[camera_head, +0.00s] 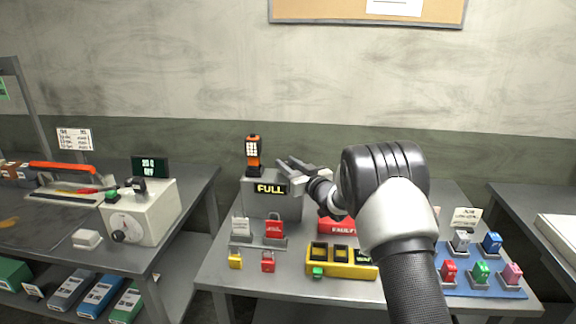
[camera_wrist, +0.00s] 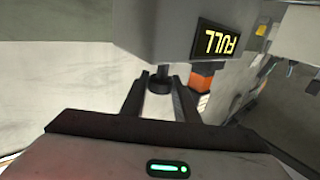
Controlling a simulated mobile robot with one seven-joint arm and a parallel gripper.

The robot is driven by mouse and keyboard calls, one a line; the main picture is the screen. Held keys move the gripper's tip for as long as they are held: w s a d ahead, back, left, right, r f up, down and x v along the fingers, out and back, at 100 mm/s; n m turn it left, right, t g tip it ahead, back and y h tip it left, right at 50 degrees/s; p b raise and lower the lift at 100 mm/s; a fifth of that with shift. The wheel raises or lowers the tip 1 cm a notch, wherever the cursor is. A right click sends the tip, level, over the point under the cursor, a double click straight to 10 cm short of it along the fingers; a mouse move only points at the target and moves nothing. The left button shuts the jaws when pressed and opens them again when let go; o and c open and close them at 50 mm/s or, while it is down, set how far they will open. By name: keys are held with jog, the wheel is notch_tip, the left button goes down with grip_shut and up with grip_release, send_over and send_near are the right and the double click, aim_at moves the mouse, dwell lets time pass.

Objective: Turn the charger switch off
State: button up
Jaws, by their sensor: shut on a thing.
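The charger (camera_head: 257,206) is a grey box on the middle table, with a yellow FULL display (camera_head: 271,189) on its front. An orange lamp (camera_head: 253,150) stands upright on its top. In the wrist view the display (camera_wrist: 214,42) appears turned over, and a black knob-like switch (camera_wrist: 160,84) sticks out from the charger's grey casing (camera_wrist: 158,30). My gripper (camera_head: 288,165) reaches the charger's upper right side from the right. In the wrist view my gripper (camera_wrist: 158,80) has its two fingers on either side of the switch, shut on it. The head view does not show the switch clearly.
In front stand padlocks (camera_head: 275,229) and a yellow block with black slots (camera_head: 342,262). A red FAULTY box (camera_head: 338,225) is partly behind my arm. Coloured padlocks stand on a blue mat (camera_head: 455,283) at right. A white dial box (camera_head: 140,212) is on the left table.

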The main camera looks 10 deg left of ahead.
jog(key=shift+n+g+y, duration=0.8)
jog(key=shift+y, duration=0.2)
jog(key=o, duration=1.1)
jog(key=shift+c, duration=0.2)
jog(key=v, duration=1.7)
jog(key=shift+s+b, duration=0.2)
jog(key=shift+b, duration=0.2)
jog(key=shift+d+r, duration=0.1)
